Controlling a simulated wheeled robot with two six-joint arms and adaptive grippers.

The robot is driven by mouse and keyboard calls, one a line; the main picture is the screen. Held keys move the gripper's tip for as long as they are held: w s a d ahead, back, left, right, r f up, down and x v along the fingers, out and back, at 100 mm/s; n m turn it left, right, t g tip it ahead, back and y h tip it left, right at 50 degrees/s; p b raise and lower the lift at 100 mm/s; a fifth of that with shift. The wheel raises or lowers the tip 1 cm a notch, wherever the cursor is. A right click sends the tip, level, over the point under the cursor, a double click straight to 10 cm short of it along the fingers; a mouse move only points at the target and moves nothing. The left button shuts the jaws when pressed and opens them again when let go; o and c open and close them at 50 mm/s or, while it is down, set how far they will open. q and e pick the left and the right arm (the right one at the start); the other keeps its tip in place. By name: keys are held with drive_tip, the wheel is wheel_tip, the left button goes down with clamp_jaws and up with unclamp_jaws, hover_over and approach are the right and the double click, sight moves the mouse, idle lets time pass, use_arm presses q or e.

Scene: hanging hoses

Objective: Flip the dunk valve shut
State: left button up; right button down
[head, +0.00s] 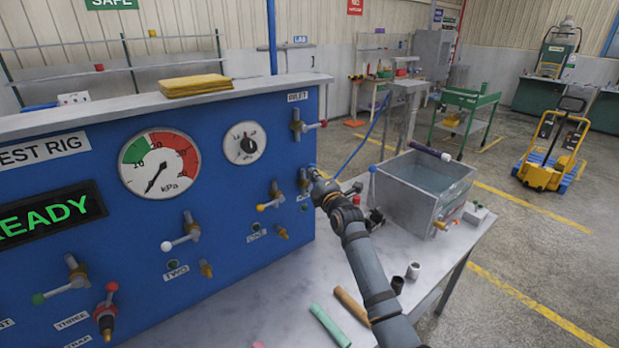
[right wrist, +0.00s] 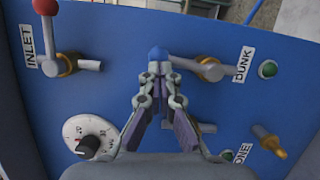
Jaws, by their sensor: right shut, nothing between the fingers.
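The dunk valve (right wrist: 208,68) is on the blue panel beside the DUNK label (right wrist: 243,65) in the right wrist view. Its lever points left in that view and ends in a blue ball (right wrist: 157,53). My right gripper (right wrist: 160,70) is shut and empty, with its fingertips right at the blue ball. Whether they touch it I cannot tell. In the head view my right gripper (head: 318,180) is close to the panel's right edge, where the dunk valve (head: 303,180) is partly hidden behind it. My left gripper is not in view.
The red-knobbed inlet valve (head: 298,124) is above, and the yellow-knobbed valve one (head: 274,194) is to the left. A metal water tank (head: 436,207) stands right of my arm. A green tube (head: 329,325) and a brown tube (head: 352,306) lie on the bench.

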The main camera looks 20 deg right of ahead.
drive_tip(key=w+d+f+m+g+y+b, duration=0.1)
drive_tip(key=d+f+m+g+b, duration=0.1)
drive_tip(key=m, duration=0.4)
drive_tip(key=w+d+f+m+g+y+b, duration=0.1)
drive_tip(key=d+f+m+g+b, duration=0.1)
drive_tip(key=d+m, duration=0.3)
drive_tip(key=shift+w+m+y+b, duration=0.3)
drive_tip(key=shift+m+b, duration=0.15)
drive_tip(key=shift+m, duration=0.55)
drive_tip(key=shift+f, duration=0.1)
